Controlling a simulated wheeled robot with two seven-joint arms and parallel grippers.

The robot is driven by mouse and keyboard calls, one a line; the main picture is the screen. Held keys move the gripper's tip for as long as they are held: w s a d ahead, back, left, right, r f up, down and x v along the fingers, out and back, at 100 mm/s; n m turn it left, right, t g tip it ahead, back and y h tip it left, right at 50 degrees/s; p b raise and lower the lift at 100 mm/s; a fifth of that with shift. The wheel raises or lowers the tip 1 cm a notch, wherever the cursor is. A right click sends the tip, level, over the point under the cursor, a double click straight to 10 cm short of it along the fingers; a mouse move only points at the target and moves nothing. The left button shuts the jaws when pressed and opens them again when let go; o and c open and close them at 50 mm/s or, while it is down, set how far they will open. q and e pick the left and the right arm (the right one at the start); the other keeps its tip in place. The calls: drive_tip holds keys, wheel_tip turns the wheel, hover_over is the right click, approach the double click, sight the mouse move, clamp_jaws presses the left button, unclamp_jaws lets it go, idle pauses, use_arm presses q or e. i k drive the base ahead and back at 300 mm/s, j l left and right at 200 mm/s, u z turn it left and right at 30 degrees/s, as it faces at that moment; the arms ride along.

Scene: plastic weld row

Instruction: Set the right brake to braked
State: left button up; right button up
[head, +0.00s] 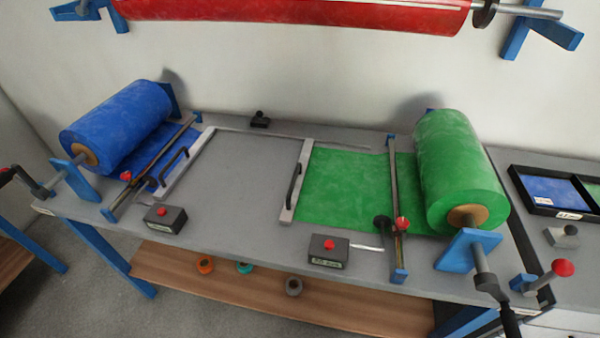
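Neither of my grippers is in view. At the right end of the bench, a short grey lever with a red ball knob (562,268) stands on a small blue bracket (523,284), beside the green roll (450,165); it looks like the right brake. The lever leans up and to the right. I cannot tell from its tilt whether it is braked. The green roll sits on a shaft in blue stands, with a dark crank handle (509,318) hanging at the near end. Nothing touches the red knob.
The blue roll (118,128) stands at the left with its own crank. Clamp bars, grey boxes with red buttons (328,252) and a green sheet (345,188) lie between the rolls. A black tray (545,207) and a small grey block (562,237) are behind the red knob.

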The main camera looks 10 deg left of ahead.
sight(561, 268)
drive_tip(key=k+j, duration=0.1)
drive_tip(key=k, duration=0.2)
drive_tip(key=z, duration=1.45)
